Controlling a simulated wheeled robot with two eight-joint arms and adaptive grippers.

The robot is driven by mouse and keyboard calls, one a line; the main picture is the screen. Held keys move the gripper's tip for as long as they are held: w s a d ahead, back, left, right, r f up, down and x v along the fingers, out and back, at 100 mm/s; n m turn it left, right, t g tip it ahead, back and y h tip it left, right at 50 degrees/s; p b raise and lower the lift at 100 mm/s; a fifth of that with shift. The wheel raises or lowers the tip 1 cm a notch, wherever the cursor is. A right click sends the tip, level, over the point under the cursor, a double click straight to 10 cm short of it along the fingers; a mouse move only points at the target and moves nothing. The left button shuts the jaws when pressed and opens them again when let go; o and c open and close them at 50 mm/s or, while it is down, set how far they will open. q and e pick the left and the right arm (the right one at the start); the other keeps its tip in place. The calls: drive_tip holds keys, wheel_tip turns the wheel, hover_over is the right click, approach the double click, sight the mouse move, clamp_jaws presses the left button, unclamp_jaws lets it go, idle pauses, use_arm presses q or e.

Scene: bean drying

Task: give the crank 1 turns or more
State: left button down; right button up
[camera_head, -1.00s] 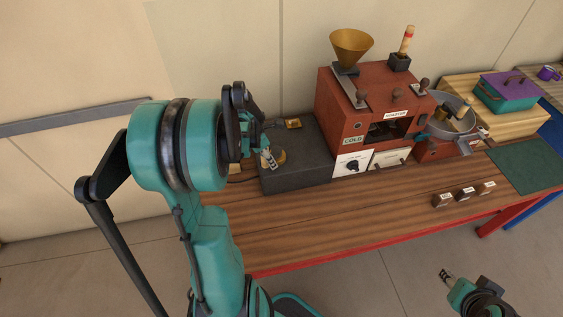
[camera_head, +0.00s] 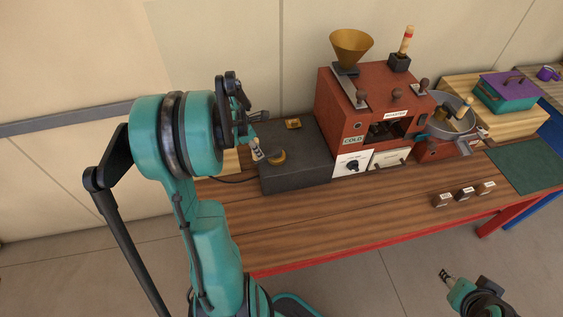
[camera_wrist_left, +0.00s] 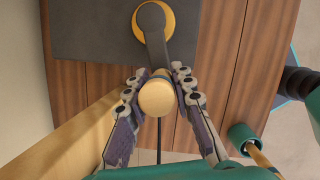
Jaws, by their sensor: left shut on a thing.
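The crank has a dark arm (camera_wrist_left: 156,52) on a gold hub (camera_wrist_left: 152,18), with a pale round knob (camera_wrist_left: 157,98) at its end. In the head view the gold hub (camera_head: 277,157) is on top of a dark grey box (camera_head: 295,176). My left gripper (camera_wrist_left: 159,78) is shut on the knob, one finger on each side. In the head view the left gripper (camera_head: 257,150) is at the left of the hub, and the arm partly hides the crank. My right gripper (camera_head: 446,276) is far off at the lower right, away from the table; its jaw opening is too small to judge.
A red roaster (camera_head: 338,105) with a gold funnel (camera_head: 351,46) stands right of the box. A round cooling pan (camera_head: 466,104) is beside it. Several small labelled blocks (camera_head: 465,194) lie near the front edge. The wooden table front (camera_head: 300,222) is clear.

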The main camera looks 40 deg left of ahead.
use_arm(q)
drive_tip(key=shift+d+f, duration=0.1)
drive_tip(key=c, duration=1.3)
unclamp_jaws()
drive_tip(key=shift+d, duration=0.15)
drive_tip(key=p+v, duration=0.5)
drive_tip(key=v, duration=0.2)
